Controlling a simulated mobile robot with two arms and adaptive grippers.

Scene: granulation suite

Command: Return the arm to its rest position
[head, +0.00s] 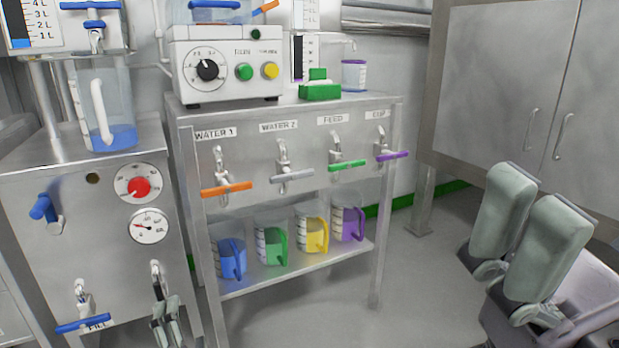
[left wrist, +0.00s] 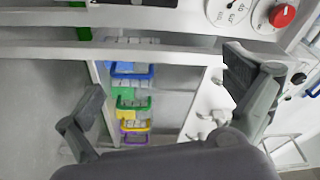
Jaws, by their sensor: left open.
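My left gripper (head: 165,308) is low in the head view, in front of the steel tank stand and just below a chrome spigot. Whether it touches the spigot cannot be told. In the left wrist view its two fingers (left wrist: 165,80) stand wide apart with nothing held between them. My right gripper (head: 530,215) is large at the right of the head view, close to the camera. Its two grey-green pads stand side by side and slanted; how far they are apart cannot be told. I see nothing held in it.
The tank stand (head: 60,215) has dials, a blue-handled fill tap (head: 82,310) and a clear jug (head: 103,105). Beside it, a steel bench (head: 300,108) has several taps above several coloured mugs on a shelf (head: 300,272). A cabinet (head: 495,80) is at right. Floor (head: 425,280) before it is open.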

